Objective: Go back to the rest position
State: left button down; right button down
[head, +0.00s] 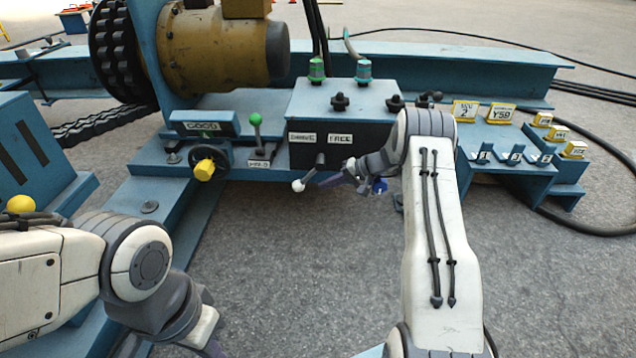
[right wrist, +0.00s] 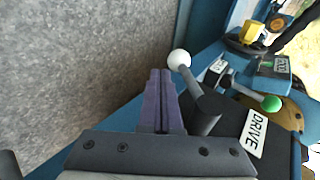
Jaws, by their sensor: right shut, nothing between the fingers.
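My right gripper (head: 329,181) shows at the control box in the head view, partly hidden by its own wrist. In the right wrist view its purple fingers (right wrist: 160,98) are shut together with nothing between them. The white-knobbed drive/free lever (head: 298,186) is just beside the fingertips. In the right wrist view its knob (right wrist: 179,59) is right of the tips, and I cannot tell if they touch. My left arm lies at the lower left of the head view. Only a sliver of its gripper (head: 215,348) shows at the bottom edge, so its jaws cannot be judged.
The control box (head: 342,101) carries DRIVE and FREE labels. A green-knobbed lever (head: 255,120) and a yellow-knobbed handwheel (head: 205,168) stand to its left. Yellow-tagged blocks (head: 500,113) are to the right. Open grey floor (head: 290,270) lies between my arms.

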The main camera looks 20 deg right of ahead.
jog(key=shift+s+d+r, duration=0.25)
jog(key=shift+d, duration=0.05)
jog(key=s+a+r+n+g+h+p, duration=0.1)
jog(key=s+a+r+n+g+p, duration=0.15)
jog(key=s+a+r, duration=0.4)
jog(key=s+a+r+n+g+p, duration=0.2)
jog(key=s+a+r+p, duration=0.2)
jog(key=a+r, duration=0.55)
jog(key=s+a+r+n+g+h+p, duration=0.1)
jog(key=s+a+r+n+g+p, duration=0.15)
jog(key=s+a+r, duration=0.55)
jog(key=s+a+r+n+h+p, duration=0.1)
jog(key=s+a+r+n+p, duration=0.15)
jog(key=s, duration=0.35)
jog(key=s+a+r+n+h+p, duration=0.1)
jog(key=s+a+r+h+p, duration=0.1)
jog(key=s+a+r+p, duration=0.3)
jog(key=s+d+r+n+h+p, duration=0.1)
jog(key=s+d+r+n+p, duration=0.1)
jog(key=s, duration=0.5)
jog(key=s+d+r+n+h+p, duration=0.1)
jog(key=s+d+r, duration=0.15)
jog(key=s, duration=0.45)
notch_tip(320, 180, up, 37)
jog(key=p, duration=3.7)
jog(key=shift+p, duration=0.3)
jog(key=shift+w+d, duration=0.1)
